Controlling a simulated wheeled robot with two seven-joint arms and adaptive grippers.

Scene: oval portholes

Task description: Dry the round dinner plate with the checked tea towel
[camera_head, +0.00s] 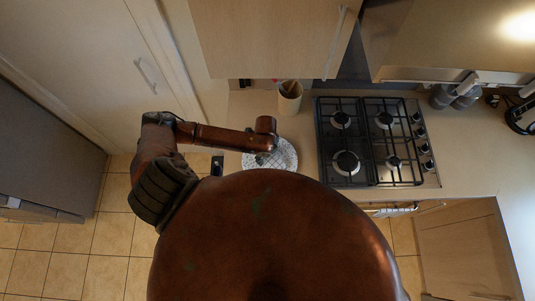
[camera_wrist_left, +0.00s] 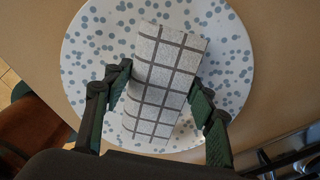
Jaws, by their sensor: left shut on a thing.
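The round dinner plate (camera_wrist_left: 88,45) is white with grey-blue spots and lies on the counter. In the head view the plate (camera_head: 287,158) shows partly, left of the hob, with my left arm over it and my own body covering its near side. The checked tea towel (camera_wrist_left: 165,75) is a folded light grey block with dark lines, over the middle of the plate. My left gripper (camera_wrist_left: 161,98) is shut on the towel, one finger on each side. I cannot tell whether the towel touches the plate. My right gripper is in neither view.
A black gas hob (camera_head: 367,140) is set in the counter right of the plate. A beige utensil pot (camera_head: 290,100) stands behind the plate. Wall cupboards (camera_head: 270,40) hang above, and grey canisters (camera_head: 455,97) stand at the back right.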

